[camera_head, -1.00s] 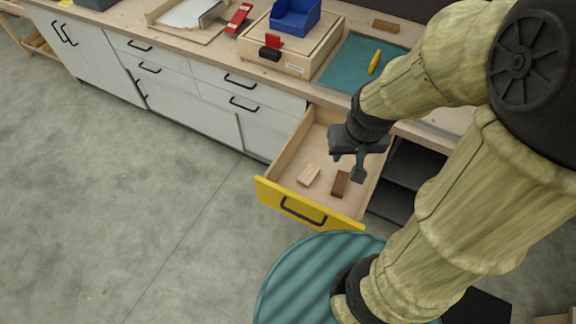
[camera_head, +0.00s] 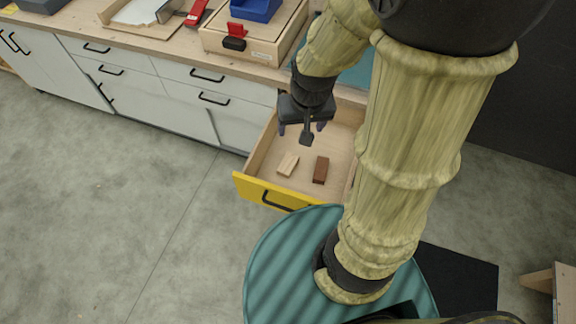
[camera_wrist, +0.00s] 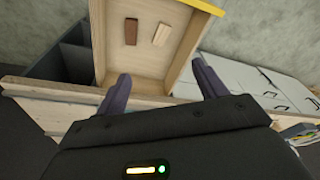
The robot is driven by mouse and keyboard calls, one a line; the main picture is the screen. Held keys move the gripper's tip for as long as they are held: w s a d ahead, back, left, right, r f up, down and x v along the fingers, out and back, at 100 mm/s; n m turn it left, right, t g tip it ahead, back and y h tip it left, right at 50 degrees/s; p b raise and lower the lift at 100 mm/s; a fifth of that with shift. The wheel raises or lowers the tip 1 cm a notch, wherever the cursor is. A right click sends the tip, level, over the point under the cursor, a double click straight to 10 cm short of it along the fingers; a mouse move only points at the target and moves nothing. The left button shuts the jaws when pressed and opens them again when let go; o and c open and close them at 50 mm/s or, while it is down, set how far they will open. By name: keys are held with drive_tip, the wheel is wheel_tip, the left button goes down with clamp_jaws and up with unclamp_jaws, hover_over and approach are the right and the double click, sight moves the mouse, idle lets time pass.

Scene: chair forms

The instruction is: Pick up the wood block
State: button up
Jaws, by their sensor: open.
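Two small blocks lie flat in the open drawer: a pale wood block (camera_head: 288,164) on the left and a dark brown block (camera_head: 321,170) on the right. In the wrist view the brown block (camera_wrist: 131,31) is left of the pale block (camera_wrist: 161,34). My gripper (camera_head: 301,128) is open and empty, above the rear part of the drawer, apart from both blocks. In the wrist view the fingers of my gripper (camera_wrist: 160,72) are spread, with the blocks beyond them. Both blocks are fully visible in both views.
The drawer (camera_head: 251,189) has a yellow front and is pulled out from white cabinets (camera_head: 175,105). The worktop carries a wooden box (camera_head: 262,43), a blue bin (camera_head: 256,9) and a red object (camera_head: 197,12). Open grey floor (camera_head: 100,210) lies at left.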

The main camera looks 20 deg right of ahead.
drive_tip(key=w+f+m+g+b, duration=0.1)
drive_tip(key=w+f+m+b, duration=0.2)
drive_tip(key=w+f, duration=0.3)
drive_tip(key=w+d+f+m+g+b, duration=0.1)
drive_tip(key=w+f+m+b, duration=0.2)
drive_tip(key=w+f, duration=0.4)
wheel_tip(320, 180, down, 7)
drive_tip(key=shift+w+f+m, duration=0.2)
drive_tip(key=shift+w+m, duration=0.1)
drive_tip(key=shift+m, duration=0.3)
drive_tip(key=b, duration=0.2)
hover_over(289, 162)
drive_tip(key=f, duration=1.2)
drive_tip(key=shift+w+d+f, duration=0.1)
drive_tip(key=shift+w, duration=0.2)
drive_tip(key=shift+s+f, duration=0.15)
drive_tip(key=shift+f, duration=0.3)
wheel_tip(289, 162, down, 4)
drive_tip(key=shift+f, duration=0.15)
drive_tip(key=shift+s, duration=0.1)
